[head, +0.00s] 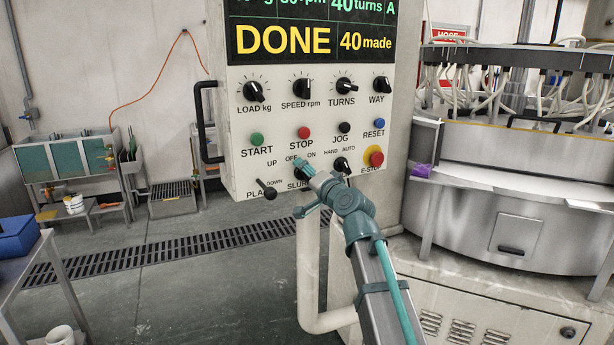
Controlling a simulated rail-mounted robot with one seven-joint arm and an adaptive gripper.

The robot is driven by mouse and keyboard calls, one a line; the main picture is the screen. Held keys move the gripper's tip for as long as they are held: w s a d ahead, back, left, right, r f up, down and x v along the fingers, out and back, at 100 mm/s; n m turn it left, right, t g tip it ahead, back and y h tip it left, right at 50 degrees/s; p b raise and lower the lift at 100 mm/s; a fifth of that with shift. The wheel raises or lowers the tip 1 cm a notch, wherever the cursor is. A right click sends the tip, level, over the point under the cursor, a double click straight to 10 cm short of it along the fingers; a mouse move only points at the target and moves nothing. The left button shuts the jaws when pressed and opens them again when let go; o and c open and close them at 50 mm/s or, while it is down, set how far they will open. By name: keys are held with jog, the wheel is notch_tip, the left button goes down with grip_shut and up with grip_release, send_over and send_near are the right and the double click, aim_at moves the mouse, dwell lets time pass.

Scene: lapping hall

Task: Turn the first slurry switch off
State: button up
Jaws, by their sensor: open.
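The control panel (240,165) hangs in the middle of the head view. Its slurry switch (299,173), a black knob under the words OFF and ON, sits low on the panel.
The HAND/AUTO knob (342,165) and red E-stop button (376,157) are close on the right. The plate lever (266,189) is close on the left. The display (310,30) reads DONE and 40 made. A steel machine (510,160) stands at right.

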jog(key=v, duration=1.2)
